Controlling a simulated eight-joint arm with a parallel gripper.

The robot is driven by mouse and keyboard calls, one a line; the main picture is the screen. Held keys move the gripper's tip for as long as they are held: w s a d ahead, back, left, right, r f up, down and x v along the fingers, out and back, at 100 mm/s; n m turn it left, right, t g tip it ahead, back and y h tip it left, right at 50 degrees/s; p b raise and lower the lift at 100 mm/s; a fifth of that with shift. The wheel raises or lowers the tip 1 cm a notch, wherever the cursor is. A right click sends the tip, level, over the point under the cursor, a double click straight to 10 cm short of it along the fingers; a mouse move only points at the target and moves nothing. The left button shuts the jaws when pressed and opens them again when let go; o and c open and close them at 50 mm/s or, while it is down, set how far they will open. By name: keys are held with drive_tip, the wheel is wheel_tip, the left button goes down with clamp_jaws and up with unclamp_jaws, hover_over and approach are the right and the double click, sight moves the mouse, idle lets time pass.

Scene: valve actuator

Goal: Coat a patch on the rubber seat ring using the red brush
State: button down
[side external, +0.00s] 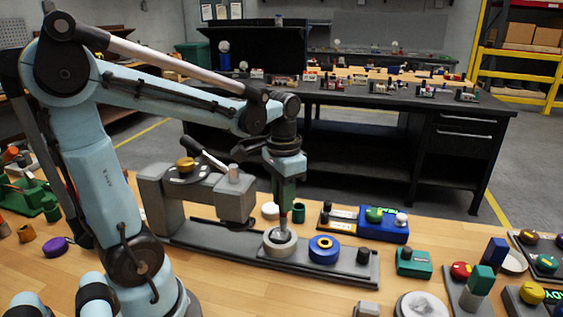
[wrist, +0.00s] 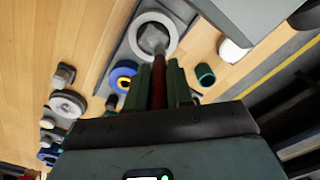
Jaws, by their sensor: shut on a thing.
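My gripper (side external: 285,198) points down and is shut on the red brush, whose red handle (wrist: 158,82) shows between the green fingers in the wrist view. In the side view the thin lower part of the brush (side external: 284,222) reaches down to a pale grey ring (side external: 279,252), which looks like the seat ring. This ring lies on a dark grey plate (side external: 210,241). In the wrist view the grey brush head overlaps the opening and near side of the ring (wrist: 134,36). I cannot tell whether the bristles touch it. No coated patch can be made out.
A blue ring with a yellow centre (side external: 324,241) lies just right of the pale ring. A grey clamp-like fixture (side external: 237,200) stands to the left. A dark green cylinder (side external: 299,212) stands behind. Several coloured parts crowd the bench's right side.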

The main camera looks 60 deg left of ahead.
drive_tip(key=shift+w+a, duration=0.6)
drive_tip(key=shift+a, duration=0.05)
wheel_tip(320, 180, up, 8)
drive_tip(key=shift+s, duration=0.15)
drive_tip(key=shift+d, duration=0.1)
idle(0.5)
